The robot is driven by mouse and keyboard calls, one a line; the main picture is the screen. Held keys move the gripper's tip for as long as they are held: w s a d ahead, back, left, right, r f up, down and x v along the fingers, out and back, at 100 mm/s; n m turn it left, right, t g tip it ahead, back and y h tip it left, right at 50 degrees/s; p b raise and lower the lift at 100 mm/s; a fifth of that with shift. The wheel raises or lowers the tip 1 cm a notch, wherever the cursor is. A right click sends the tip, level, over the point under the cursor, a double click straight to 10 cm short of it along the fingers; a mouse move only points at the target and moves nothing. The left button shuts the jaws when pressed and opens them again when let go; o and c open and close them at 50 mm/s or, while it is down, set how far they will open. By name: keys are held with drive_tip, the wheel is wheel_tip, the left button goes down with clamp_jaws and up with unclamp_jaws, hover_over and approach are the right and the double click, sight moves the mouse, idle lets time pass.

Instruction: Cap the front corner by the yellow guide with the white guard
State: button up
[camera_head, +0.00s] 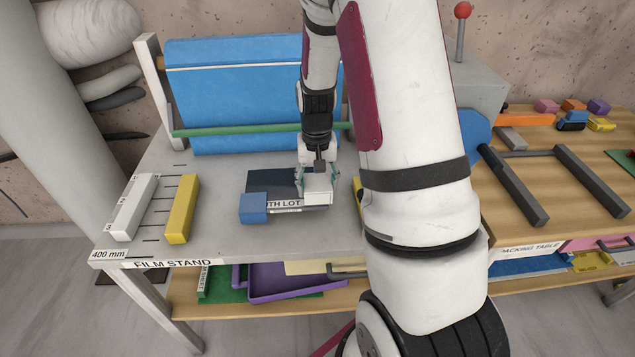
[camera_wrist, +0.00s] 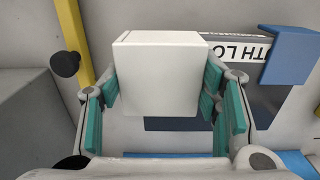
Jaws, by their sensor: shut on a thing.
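The white guard (camera_head: 318,197) is a small block between the fingers of my gripper (camera_head: 318,182), which is shut on it. In the wrist view the guard (camera_wrist: 158,75) fills the space between the teal finger pads. It is over the front right corner of the dark slab (camera_head: 262,183) and hides that corner; I cannot tell if it touches the slab. A yellow guide (camera_head: 357,191) stands just right of the guard, partly behind my arm. It also shows in the wrist view (camera_wrist: 77,35), apart from the guard. A blue guard (camera_head: 253,207) sits at the slab's front left corner.
Another yellow bar (camera_head: 181,208) and a pale marked block (camera_head: 131,208) lie at the left of the grey stand (camera_head: 215,235). A blue film roll (camera_head: 235,90) and green bar (camera_head: 240,129) stand behind. The wooden packing table (camera_head: 540,170) is at right. Bare surface lies left of the slab.

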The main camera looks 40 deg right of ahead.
drive_tip(key=shift+f+b, duration=0.7)
drive_tip(key=shift+f, duration=1.05)
drive_tip(key=o, duration=1.1)
drive_tip(key=shift+r, duration=0.1)
wheel_tip(320, 180, up, 12)
drive_tip(key=shift+f, duration=0.1)
drive_tip(key=shift+a, duration=0.1)
drive_tip(key=s+a+r+n+t, duration=0.3)
drive_tip(key=s+a+r, duration=0.3)
drive_tip(key=a+r, duration=0.6)
drive_tip(key=s+a+r+n, duration=0.1)
drive_tip(key=s+a, duration=0.1)
drive_tip(key=s, duration=0.1)
drive_tip(key=s+a+r+n+t, duration=0.1)
drive_tip(key=s+r, duration=0.1)
drive_tip(key=s, duration=0.2)
drive_tip(key=s+a+r+n+t, duration=0.1)
drive_tip(key=s+a+r, duration=0.1)
drive_tip(key=s, duration=0.2)
drive_tip(key=shift+s+a+r+n, duration=0.1)
drive_tip(key=shift+a+r+n, duration=0.1)
drive_tip(key=shift+a+n, duration=0.15)
